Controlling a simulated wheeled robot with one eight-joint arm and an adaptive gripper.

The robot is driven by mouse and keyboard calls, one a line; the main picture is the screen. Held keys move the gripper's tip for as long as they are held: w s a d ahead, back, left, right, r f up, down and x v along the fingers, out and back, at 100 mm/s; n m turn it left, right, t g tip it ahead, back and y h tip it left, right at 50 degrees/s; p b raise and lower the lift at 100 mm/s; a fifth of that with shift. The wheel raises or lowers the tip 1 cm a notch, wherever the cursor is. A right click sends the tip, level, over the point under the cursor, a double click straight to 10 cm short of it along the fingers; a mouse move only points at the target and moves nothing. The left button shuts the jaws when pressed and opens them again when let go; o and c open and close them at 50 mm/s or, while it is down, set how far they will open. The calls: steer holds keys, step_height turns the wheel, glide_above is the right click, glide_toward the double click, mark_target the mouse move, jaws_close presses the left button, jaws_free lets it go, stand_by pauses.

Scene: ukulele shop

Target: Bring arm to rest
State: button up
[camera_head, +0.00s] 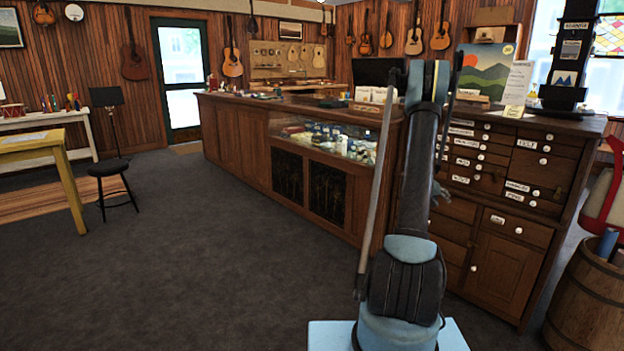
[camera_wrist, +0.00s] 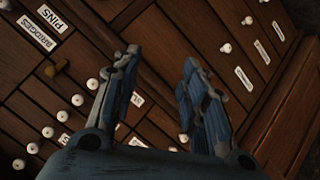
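My gripper (camera_wrist: 160,62) shows in the wrist view with its two blue-grey fingers apart and nothing between them. It faces the labelled drawers of a dark wooden cabinet (camera_wrist: 160,40), and I cannot tell the exact gap. In the head view my blue and dark grey arm stands upright in front of the same cabinet (camera_head: 503,264). A small dark part of the gripper shows just right of the arm there, and most of it is hidden behind the arm.
A long wooden counter (camera_head: 238,146) with a glass display runs behind and left of my arm. A wooden barrel (camera_head: 588,305) stands at the lower right. A black stool (camera_head: 110,168) and a yellow table (camera_head: 62,165) are at the left. The carpet (camera_head: 190,260) at left is clear.

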steer(key=s+a+r+n+g+y, duration=0.1)
steer(key=s+a+r+y, duration=0.1)
steer(key=s+a+r, duration=0.7)
steer(key=s+a+r+n+y, duration=0.15)
steer(key=s+a+r, duration=0.45)
steer(key=s+a, duration=0.65)
steer(key=s+a+f+y, duration=0.2)
steer(key=s+a, duration=0.4)
steer(key=s, duration=0.4)
steer(key=s+a+f+n+g+y, duration=0.1)
steer(key=s+a+f+y, duration=0.1)
steer(key=s+a, duration=0.4)
steer(key=s+a+f+n+g+y, duration=0.1)
steer(key=s+a, duration=0.5)
steer(key=s, duration=0.9)
step_height(320, 180, down, 2)
steer(key=shift+f+y, duration=0.1)
steer(key=shift+y, duration=0.45)
